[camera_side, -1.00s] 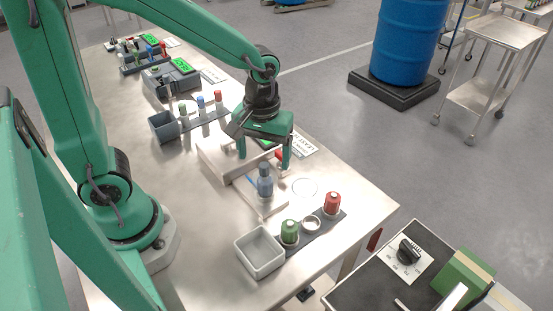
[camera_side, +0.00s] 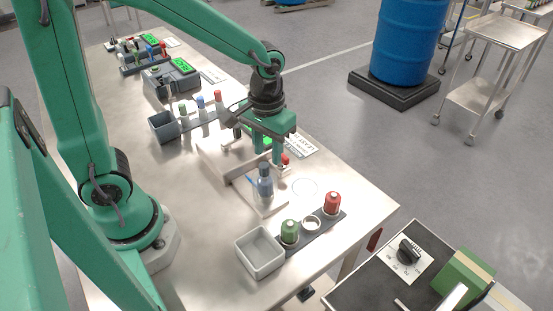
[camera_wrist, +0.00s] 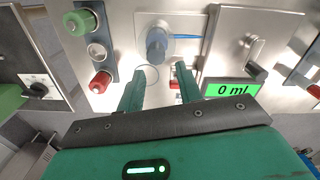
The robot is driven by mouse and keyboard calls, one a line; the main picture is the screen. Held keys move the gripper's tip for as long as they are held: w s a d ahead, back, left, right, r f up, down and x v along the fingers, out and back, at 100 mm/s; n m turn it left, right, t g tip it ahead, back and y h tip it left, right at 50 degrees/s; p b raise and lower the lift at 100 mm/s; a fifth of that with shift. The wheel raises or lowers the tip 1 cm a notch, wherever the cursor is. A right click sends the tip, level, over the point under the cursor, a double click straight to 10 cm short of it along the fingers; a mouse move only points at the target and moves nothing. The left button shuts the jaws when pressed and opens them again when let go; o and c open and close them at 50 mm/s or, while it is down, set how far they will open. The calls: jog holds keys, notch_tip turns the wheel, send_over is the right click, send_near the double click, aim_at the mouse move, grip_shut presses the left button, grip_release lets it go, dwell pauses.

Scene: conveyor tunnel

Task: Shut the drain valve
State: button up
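My gripper (camera_side: 268,157) points down over the metal unit on the table; its two green fingers are apart with nothing seen between the tips. In the wrist view the gripper (camera_wrist: 158,92) also shows open. A small red part (camera_side: 285,159), which may be the drain valve's handle, is just right of the fingers. The red part (camera_wrist: 175,77) shows in the wrist view beside the right finger, partly hidden by it. I cannot tell whether they touch. A green display (camera_wrist: 232,90) reads 0 mL. A blue-grey bottle-shaped piece (camera_side: 265,181) stands in front of the gripper.
A rack with a green-capped piece (camera_side: 290,232) and a red-capped piece (camera_side: 332,203) stands near the table's front edge. An open grey bin (camera_side: 259,252) is beside it. Further racks and units line the table behind. A dial (camera_side: 408,252) sits on a separate bench.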

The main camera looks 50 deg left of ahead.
jog(key=w+a+m, duration=0.1)
jog(key=w+m, duration=0.1)
jog(key=m, duration=0.5)
jog(key=w+a+m, duration=0.2)
jog(key=w+m, duration=0.1)
jog(key=m, duration=0.4)
jog(key=w+a+m, duration=0.1)
jog(key=w+m, duration=0.1)
jog(key=m, duration=0.4)
jog(key=shift+w+a+m, duration=0.3)
jog(key=shift+m, duration=0.1)
jog(key=shift+f, duration=0.1)
jog(key=shift+f, duration=3.85)
grip_shut()
